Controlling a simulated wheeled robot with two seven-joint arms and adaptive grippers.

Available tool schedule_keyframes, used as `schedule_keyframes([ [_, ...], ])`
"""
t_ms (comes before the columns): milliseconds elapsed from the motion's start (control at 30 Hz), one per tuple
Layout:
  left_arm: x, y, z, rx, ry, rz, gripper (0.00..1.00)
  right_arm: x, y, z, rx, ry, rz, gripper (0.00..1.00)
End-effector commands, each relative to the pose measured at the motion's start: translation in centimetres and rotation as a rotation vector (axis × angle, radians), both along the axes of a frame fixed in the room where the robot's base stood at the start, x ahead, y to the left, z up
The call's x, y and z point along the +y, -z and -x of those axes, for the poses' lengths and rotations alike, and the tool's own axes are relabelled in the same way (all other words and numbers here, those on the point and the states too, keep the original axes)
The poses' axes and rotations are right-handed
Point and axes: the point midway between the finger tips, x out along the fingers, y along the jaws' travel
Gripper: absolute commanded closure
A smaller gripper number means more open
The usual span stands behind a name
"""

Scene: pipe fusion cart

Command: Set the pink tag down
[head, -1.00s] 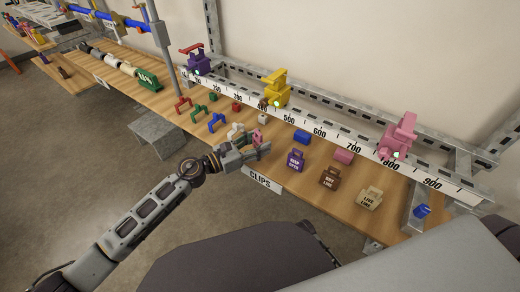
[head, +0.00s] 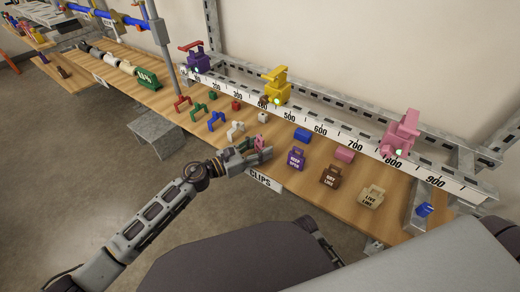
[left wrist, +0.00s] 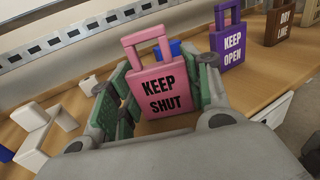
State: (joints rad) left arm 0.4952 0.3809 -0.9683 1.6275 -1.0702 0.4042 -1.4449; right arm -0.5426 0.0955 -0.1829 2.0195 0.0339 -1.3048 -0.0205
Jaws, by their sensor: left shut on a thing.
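The pink tag (left wrist: 160,88) reads KEEP SHUT and stands upright with its handle on top in the left wrist view. My left gripper (left wrist: 155,95) is shut on it, with green-padded fingers on its two sides. In the head view the left gripper (head: 257,153) is low at the front edge of the wooden bench (head: 312,187), and the pink tag (head: 261,141) shows only partly behind the fingers. Whether its base touches the bench is unclear. My right gripper is not in view.
A purple KEEP OPEN tag (head: 296,159), a brown tag (head: 330,176) and a cream tag (head: 371,196) stand to the right. A white clip (head: 236,130) is close on the left. A blue block (head: 302,135) lies behind. A numbered rail (head: 338,142) runs along the back.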

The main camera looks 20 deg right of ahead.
Motion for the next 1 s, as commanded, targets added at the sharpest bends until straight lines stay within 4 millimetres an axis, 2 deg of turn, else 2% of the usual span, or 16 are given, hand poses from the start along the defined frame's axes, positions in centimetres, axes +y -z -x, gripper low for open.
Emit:
schedule_keyframes([
  [500,-0.01,0.38,-0.03,-0.001,0.0,0.001,0.64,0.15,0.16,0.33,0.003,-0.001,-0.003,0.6],
  [533,-0.01,0.38,-0.03,-0.001,0.0,0.001,0.5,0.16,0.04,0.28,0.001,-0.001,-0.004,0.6],
  [700,-0.01,0.32,-0.03,-0.001,0.0,0.001,0.3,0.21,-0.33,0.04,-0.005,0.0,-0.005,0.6],
  [1000,0.0,0.32,-0.03,-0.001,0.0,0.001,0.3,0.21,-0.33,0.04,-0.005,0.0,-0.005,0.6],
])
